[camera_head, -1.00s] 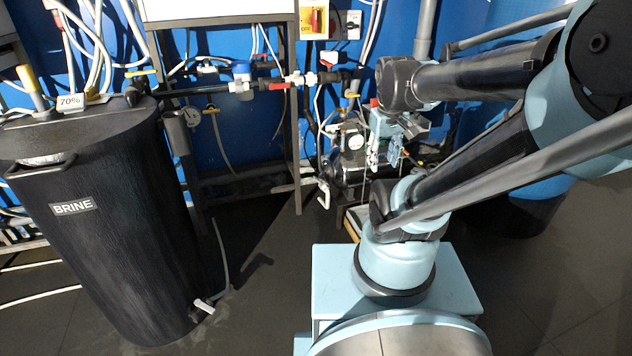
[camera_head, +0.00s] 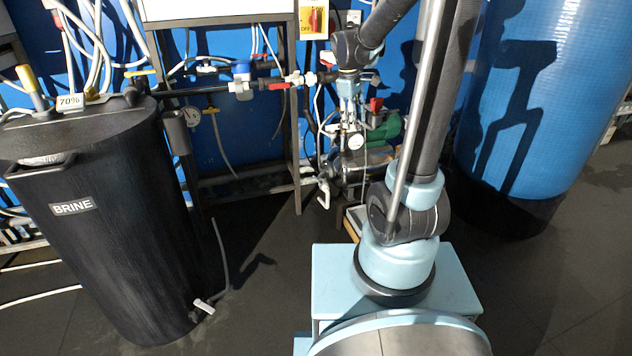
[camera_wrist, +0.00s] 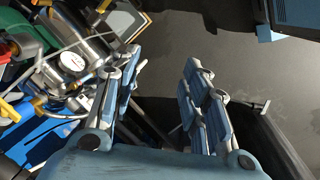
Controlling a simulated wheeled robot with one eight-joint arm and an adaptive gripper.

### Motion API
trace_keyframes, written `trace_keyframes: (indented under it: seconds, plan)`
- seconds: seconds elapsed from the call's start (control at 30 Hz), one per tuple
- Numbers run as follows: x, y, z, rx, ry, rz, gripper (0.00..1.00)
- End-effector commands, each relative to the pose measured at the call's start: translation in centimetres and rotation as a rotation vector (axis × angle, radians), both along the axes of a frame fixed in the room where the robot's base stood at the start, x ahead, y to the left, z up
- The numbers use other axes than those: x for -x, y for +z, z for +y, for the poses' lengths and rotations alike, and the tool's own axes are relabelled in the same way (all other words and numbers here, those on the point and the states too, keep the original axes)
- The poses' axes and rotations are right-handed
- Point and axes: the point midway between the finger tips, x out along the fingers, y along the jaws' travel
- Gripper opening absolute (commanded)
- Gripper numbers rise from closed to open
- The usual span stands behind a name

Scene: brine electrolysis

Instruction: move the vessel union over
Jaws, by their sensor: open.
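No part is marked as the vessel union, and I cannot tell which fitting it is. Pale pipe fittings (camera_head: 242,88) sit on the black pipe between the brine tank and the pump in the head view. My gripper (camera_head: 348,108) hangs above the pump, right of these fittings, partly lost against the equipment. In the wrist view my gripper (camera_wrist: 158,72) is open, with its two blue fingers apart and only dark floor seen between their tips.
A metal pump (camera_head: 350,172) with a gauge (camera_wrist: 72,62) and green motor (camera_head: 385,130) stands below my gripper. The black brine tank (camera_head: 100,250) is at left and a large blue vessel (camera_head: 545,110) at right. Floor is clear between the tank and my base.

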Motion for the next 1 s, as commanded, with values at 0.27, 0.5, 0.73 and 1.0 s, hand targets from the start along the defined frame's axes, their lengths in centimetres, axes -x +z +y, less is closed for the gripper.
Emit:
trace_keyframes:
  seconds: [0.27, 0.5, 0.73, 1.0]
  plan:
    - [-6.6, -2.6, 3.2, 0.058, 0.181, 0.04, 0.42]
    - [-11.6, -6.0, 6.3, 0.109, 0.334, 0.078, 0.42]
    - [-15.9, -10.2, 9.5, 0.158, 0.48, 0.116, 0.42]
    - [-20.0, -16.2, 13.4, 0.214, 0.65, 0.165, 0.42]
